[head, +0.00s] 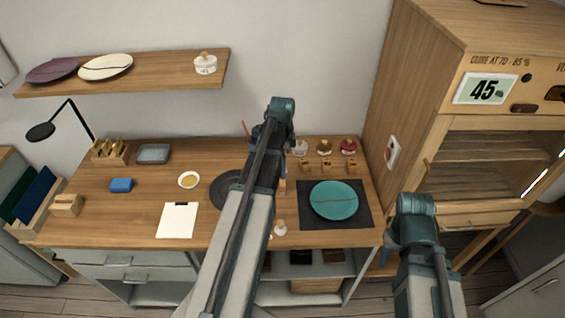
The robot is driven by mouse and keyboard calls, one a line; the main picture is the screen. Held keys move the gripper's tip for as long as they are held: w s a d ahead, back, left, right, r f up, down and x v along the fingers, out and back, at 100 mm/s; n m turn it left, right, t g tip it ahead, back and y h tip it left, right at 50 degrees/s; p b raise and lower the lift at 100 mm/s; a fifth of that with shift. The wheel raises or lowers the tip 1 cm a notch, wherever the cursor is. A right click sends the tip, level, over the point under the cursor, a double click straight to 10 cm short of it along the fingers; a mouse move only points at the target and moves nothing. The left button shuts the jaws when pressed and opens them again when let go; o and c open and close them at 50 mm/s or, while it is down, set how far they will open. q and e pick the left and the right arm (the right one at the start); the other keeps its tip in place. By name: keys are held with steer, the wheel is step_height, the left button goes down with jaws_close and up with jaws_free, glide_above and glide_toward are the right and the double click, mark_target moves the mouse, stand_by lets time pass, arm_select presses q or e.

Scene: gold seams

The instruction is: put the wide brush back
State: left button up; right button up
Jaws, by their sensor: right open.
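I cannot pick out the wide brush for certain. A thin red handle (245,129) stands at the back of the workbench (222,160), partly behind my left arm. A wooden rack (112,153) with several gold-coloured tools stands at the back left. A small white item with a tan top (280,228) is at the front edge, just right of my left arm. My left arm reaches up across the middle of the bench, and its gripper is hidden. My right gripper (391,246) is open, mostly hidden by its arm at the bench's right end.
A teal plate (334,200) with a red line lies on a dark mat (363,219). Jars (324,148) and small wooden blocks (326,167) stand behind it. A white sheet (177,220), bowl (188,180) and blue block (121,185) lie left. A tall wooden cabinet (400,75) stands right.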

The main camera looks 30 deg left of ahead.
arm_select(q)
steer(key=shift+d, duration=0.35)
steer(key=s+d+n, duration=0.2)
steer(key=s+d, duration=0.3)
steer(key=d, duration=0.5)
steer(key=s+d+n, duration=0.3)
steer(key=s+d, duration=0.3)
steer(key=d, duration=0.4)
steer(key=s+d+n+y, duration=0.1)
steer(key=s+d+n, duration=0.1)
steer(key=s+d, duration=0.3)
steer(key=d, duration=0.4)
steer(key=shift+s+d+n, duration=0.25)
steer(key=shift+d+n, duration=0.15)
steer(key=shift+r, duration=0.1)
steer(key=shift+f+b, duration=0.8)
steer(key=shift+b, duration=0.05)
